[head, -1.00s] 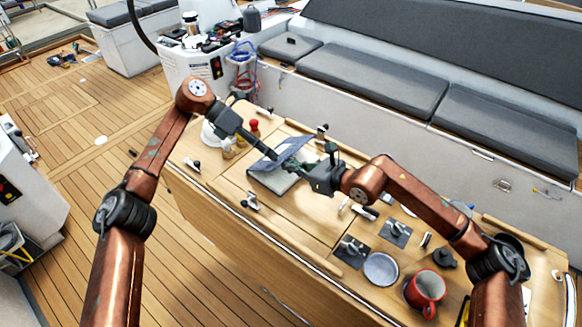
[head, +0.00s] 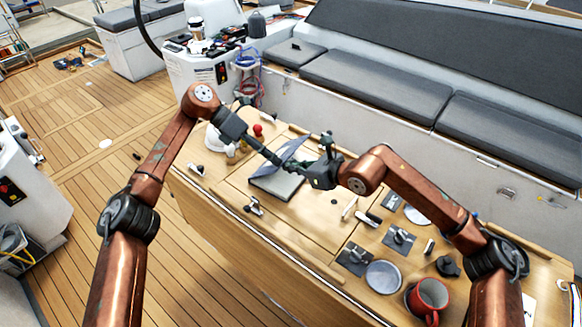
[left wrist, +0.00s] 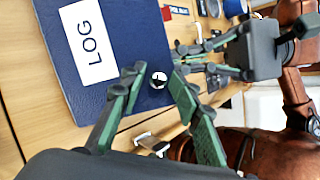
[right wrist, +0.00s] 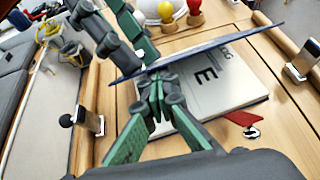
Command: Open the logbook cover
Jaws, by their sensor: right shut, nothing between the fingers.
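The logbook (head: 278,184) lies on the table. Its dark blue cover (head: 290,150) stands tilted up from the pages. In the right wrist view the cover's edge (right wrist: 225,45) runs above a white page (right wrist: 212,82) with black print. The left wrist view shows the cover's outer face (left wrist: 115,45) with a white LOG label (left wrist: 85,38). My left gripper (left wrist: 158,74) has its fingers apart beside the cover's edge, a round silver knob showing between them. My right gripper (right wrist: 157,84) is shut and empty, its tips at the cover's lower edge by the pages.
A red ribbon (right wrist: 240,118) sticks out from the book. On the table's right part are a red mug (head: 428,296), a round grey plate (head: 383,276) and metal cleats on dark plates (head: 398,239). A red-topped piece (head: 258,130) stands behind the left arm.

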